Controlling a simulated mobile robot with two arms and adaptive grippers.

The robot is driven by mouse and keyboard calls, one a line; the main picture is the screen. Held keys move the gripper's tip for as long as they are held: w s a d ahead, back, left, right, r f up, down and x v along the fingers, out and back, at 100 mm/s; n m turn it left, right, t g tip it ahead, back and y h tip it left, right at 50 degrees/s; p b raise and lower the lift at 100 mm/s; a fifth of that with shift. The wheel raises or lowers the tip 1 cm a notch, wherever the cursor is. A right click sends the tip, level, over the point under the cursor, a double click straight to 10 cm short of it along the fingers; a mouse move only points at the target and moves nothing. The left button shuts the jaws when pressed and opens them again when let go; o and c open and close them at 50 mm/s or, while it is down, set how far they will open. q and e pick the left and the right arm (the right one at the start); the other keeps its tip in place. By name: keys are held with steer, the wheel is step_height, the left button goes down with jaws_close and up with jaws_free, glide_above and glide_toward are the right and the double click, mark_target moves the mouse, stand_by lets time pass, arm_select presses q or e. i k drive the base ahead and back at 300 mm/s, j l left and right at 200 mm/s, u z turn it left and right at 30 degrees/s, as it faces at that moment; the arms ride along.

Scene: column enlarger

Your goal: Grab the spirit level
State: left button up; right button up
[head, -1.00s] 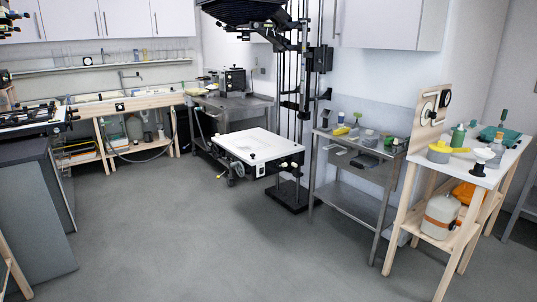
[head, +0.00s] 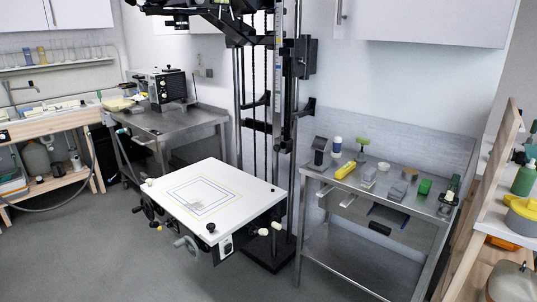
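A small yellow bar-shaped object (head: 346,170), which looks like the spirit level, lies on the top shelf of the steel side table (head: 400,197), towards its left end. It is small in the head view, so I cannot be sure of its identity. A dark upright device (head: 319,152) stands to its left, and a small grey item (head: 369,175) lies to its right. Neither of my grippers shows in the head view.
The enlarger's white baseboard (head: 207,195), with knobs and a handwheel, stands left of the side table beside the tall column (head: 277,120). A wooden-framed bench (head: 483,230) stands at the right. Open grey floor (head: 100,265) lies at the front left.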

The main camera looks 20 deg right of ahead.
mark_target(350, 166)
steer(key=i+z, duration=0.15)
steer(key=i, duration=0.4)
steer(key=i+j+z, duration=0.2)
steer(key=i, duration=0.35)
steer(key=i+j+z, duration=0.15)
steer(key=i, duration=0.4)
